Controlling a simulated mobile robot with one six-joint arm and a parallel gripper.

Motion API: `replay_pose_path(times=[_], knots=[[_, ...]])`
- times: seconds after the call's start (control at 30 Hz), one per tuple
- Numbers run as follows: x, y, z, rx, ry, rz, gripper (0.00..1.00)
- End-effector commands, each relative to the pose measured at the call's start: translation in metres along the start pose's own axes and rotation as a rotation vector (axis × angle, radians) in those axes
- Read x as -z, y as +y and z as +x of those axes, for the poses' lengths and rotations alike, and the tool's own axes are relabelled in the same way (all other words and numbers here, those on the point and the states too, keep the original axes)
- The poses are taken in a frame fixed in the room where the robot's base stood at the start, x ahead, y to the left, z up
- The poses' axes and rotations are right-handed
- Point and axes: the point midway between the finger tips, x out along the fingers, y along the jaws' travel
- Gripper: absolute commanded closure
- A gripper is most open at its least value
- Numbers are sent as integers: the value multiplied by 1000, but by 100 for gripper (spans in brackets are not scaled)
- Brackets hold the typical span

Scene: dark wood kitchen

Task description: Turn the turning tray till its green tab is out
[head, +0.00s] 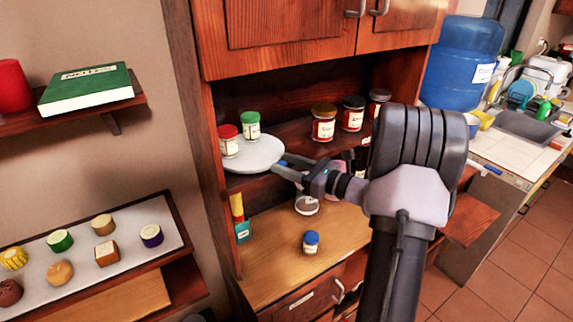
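The turning tray (262,161) is a pale round disc on the middle shelf of the wooden cabinet. A red-lidded jar (228,141) and a green-lidded jar (250,126) stand upright on its left and back. My gripper (279,162) is at the tray's right edge, with its fingers spread apart. A small blue piece (284,164) shows between the fingers, at or near the rim; I cannot tell whether they touch it. No green tab is visible on the part of the rim I see.
Several jars (323,123) stand on the shelf to the right, behind my arm. Below, a blue-lidded jar (311,242) stands on the wooden counter (275,265). At left, a white-lined tray (85,270) holds several small items. Upper cabinet doors (285,22) hang above the shelf.

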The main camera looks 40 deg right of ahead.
Motion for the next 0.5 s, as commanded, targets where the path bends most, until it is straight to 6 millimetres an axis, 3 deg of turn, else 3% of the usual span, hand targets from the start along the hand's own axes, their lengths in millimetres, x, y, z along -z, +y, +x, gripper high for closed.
replay_pose_path(times=[0.27,0.5], knots=[[0,-1,-9,2,0,0,58],[-1,-1,-63,5,0,1,58]])
